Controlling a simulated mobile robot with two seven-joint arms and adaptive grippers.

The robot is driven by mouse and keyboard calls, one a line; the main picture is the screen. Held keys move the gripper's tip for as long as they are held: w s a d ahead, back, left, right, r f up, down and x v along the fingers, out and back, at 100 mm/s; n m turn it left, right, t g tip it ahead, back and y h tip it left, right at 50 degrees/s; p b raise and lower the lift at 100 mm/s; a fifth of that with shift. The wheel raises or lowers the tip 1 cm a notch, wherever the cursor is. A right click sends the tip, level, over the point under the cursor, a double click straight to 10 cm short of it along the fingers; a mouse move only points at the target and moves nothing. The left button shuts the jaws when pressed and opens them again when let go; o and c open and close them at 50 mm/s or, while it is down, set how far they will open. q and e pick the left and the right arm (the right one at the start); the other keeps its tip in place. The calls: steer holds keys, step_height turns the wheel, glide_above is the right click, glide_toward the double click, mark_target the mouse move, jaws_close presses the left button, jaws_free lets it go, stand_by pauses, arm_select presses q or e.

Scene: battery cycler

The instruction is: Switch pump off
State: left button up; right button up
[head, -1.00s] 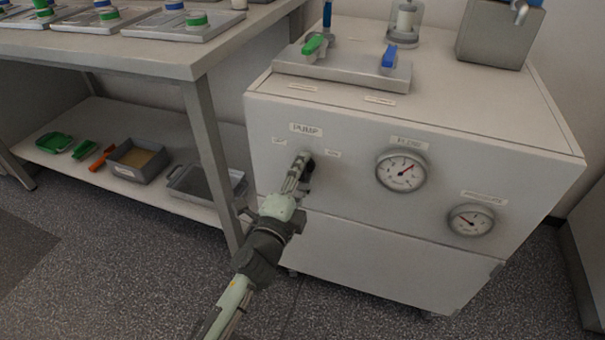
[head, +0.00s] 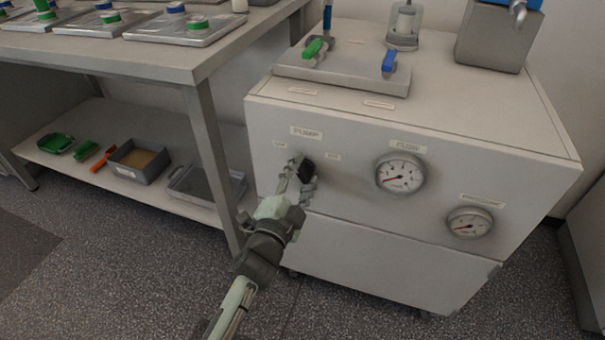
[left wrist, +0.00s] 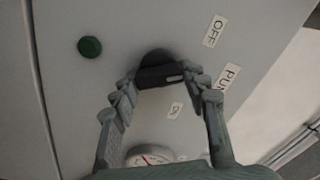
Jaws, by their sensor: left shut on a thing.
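The pump knob (head: 306,171) is a black knob on the front of the white cabinet (head: 340,240), under the PUMP label (head: 306,133). My left gripper (head: 296,176) is at it and partly covers it in the head view. In the left wrist view my left gripper (left wrist: 165,82) has its fingers on both sides of the knob (left wrist: 157,72), shut on it. A white mark on the knob faces between the OFF label (left wrist: 213,30) and the ON label (left wrist: 175,110). The flow gauge (head: 400,173) needle points to the lower left. My right gripper is not in view.
A second gauge (head: 470,223) sits lower right on the cabinet. A green round button (left wrist: 90,47) is beside the knob. A plate with green and blue valve handles (head: 345,72) is on top. A bench (head: 150,55) with a lower shelf stands at left; open floor lies in front.

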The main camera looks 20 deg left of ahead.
arm_select(q)
steer(key=o, duration=1.1)
steer(key=shift+o, duration=0.5)
steer(key=shift+s, duration=0.1)
steer(key=shift+s+f, duration=0.1)
steer(key=shift+s, duration=0.25)
steer(key=s, duration=0.6)
steer(key=shift+s+a, duration=0.15)
steer(key=shift+s, duration=0.15)
